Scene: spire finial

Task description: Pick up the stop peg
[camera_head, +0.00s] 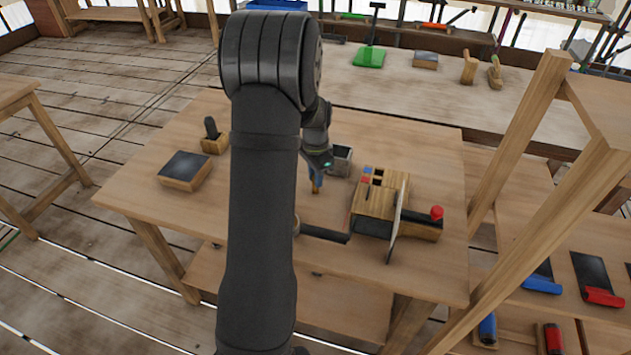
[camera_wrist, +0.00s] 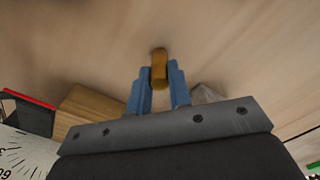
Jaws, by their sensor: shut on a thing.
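The stop peg, a short brown wooden peg (camera_wrist: 159,70), stands between the blue fingers of my gripper (camera_wrist: 160,88) in the wrist view. The fingers are shut on it, and its rounded end shows beyond the fingertips. In the head view my gripper (camera_head: 317,178) is over the middle of the wooden table (camera_head: 150,190), with the peg (camera_head: 315,189) just below the fingers. I cannot tell whether the peg touches the tabletop.
A small grey box (camera_head: 341,160) stands just behind my gripper. To the right is a wooden fixture (camera_head: 378,208) with slots, an upright disc and a red knob (camera_head: 437,212). A dark-topped block (camera_head: 185,170) and a small wooden holder (camera_head: 214,144) stand at left.

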